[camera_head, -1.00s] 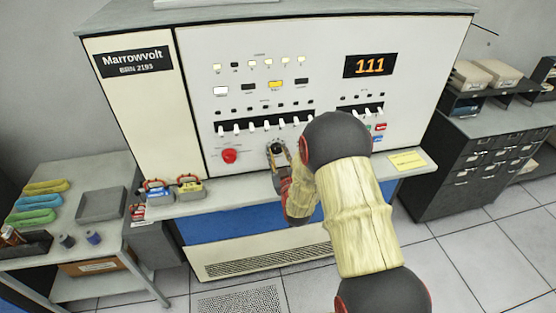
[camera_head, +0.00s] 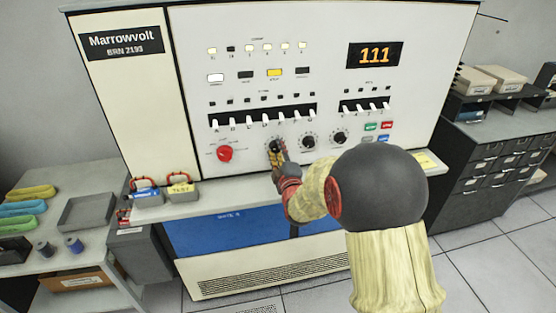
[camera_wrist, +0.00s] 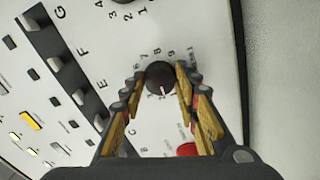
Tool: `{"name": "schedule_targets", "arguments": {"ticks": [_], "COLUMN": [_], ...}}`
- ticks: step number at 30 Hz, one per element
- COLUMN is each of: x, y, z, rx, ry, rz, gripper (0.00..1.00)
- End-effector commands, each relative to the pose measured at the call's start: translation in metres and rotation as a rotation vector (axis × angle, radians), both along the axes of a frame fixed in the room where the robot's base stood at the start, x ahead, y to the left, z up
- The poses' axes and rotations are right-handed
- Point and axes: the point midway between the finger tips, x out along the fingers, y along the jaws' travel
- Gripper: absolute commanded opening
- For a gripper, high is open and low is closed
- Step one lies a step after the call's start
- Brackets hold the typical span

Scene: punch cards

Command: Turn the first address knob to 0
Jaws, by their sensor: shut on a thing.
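The first address knob (camera_head: 275,146), a small black dial, is the leftmost of three black knobs in a row on the cream console panel. My gripper (camera_head: 279,154) is at this knob, reaching from below and right. In the wrist view the knob (camera_wrist: 160,77) sits between my two fingertips (camera_wrist: 160,83), which are shut on its sides. Digits such as 7, 8 and 9 show on the dial ring above it. A pale mark shows near the knob's lower edge; the fingers hide part of the ring.
The second knob (camera_head: 308,142) and third knob (camera_head: 339,138) are close on the right. A red knob (camera_head: 225,153) is on the left. White toggle switches (camera_head: 264,116) run above. The display (camera_head: 374,56) reads 111.

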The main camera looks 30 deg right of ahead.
Motion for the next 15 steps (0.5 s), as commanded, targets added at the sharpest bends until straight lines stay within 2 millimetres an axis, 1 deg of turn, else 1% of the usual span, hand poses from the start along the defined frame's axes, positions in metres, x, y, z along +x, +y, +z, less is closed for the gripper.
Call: {"name": "schedule_targets", "arguments": {"ticks": [1, 15], "x": [0.0001, 0.0001], "y": [0.0003, 0.0005], "z": [-0.0033, -0.0022], "rx": [-0.041, -0.465], "ry": [0.009, 0.131], "rz": [0.0, 0.0], "gripper": [0.06, 0.06]}}
